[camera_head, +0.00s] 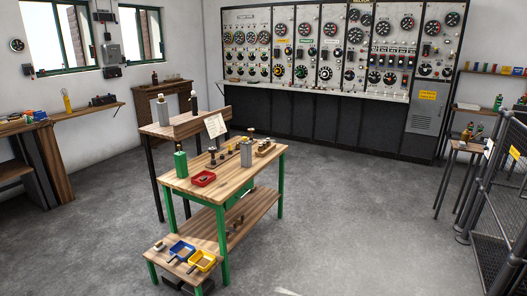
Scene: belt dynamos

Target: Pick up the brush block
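I cannot tell for sure which thing is the brush block; the small parts are far off and tiny. A wooden workbench with green legs (200,187) stands in the middle. On it are a red tray (203,178), a green bottle-like container (180,163), a grey block-shaped canister (246,154) and several small dark parts (215,158). A low stool-like bench in front holds a blue tray (181,251), a yellow tray (202,261) and a small pale block (159,247). Neither of my grippers is in view.
A dark-legged wooden table (165,131) stands right behind the workbench. A control panel (335,50) lines the back wall. A mesh fence (497,225) and a small stand (466,147) are at right. The grey floor (350,220) between workbench and fence is clear.

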